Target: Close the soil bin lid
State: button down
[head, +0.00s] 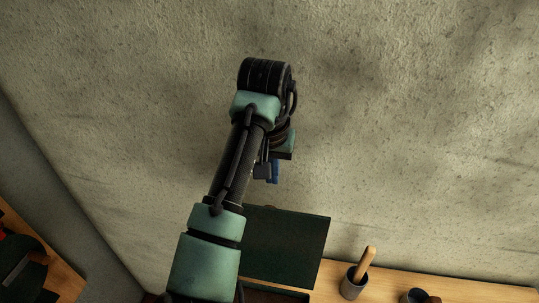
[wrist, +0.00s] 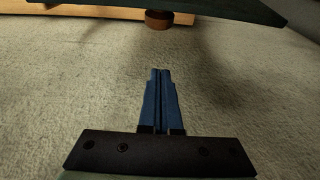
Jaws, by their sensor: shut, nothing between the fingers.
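The soil bin's dark green lid (head: 288,248) stands raised and open at the lower middle of the head view, in front of the wall. Part of the dark bin (head: 272,294) shows below it at the picture's bottom edge; my arm hides the left side. My gripper (head: 274,178) is above the lid in the picture, its blue fingers small and partly hidden by my wrist. In the wrist view my gripper (wrist: 160,73) is shut and empty. A dark green panel, seemingly the lid (wrist: 215,9), crosses the top of that view, apart from the fingers.
A wooden bench (head: 390,285) runs along the wall. On it stand a grey pot (head: 353,286) with a wooden-handled tool (head: 366,262) and a dark cup (head: 415,296). A brown round pot (wrist: 158,20) shows in the wrist view. The wall around my gripper is bare.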

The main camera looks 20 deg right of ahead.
jog(key=shift+s+a+f+p, duration=0.5)
jog(key=shift+s+f+p, duration=0.15)
jog(key=shift+s+p, duration=0.05)
jog(key=shift+s+a+f+p, duration=0.45)
jog(key=shift+s+f+p, duration=0.15)
jog(key=shift+s+p, duration=0.1)
jog(key=shift+f, duration=0.1)
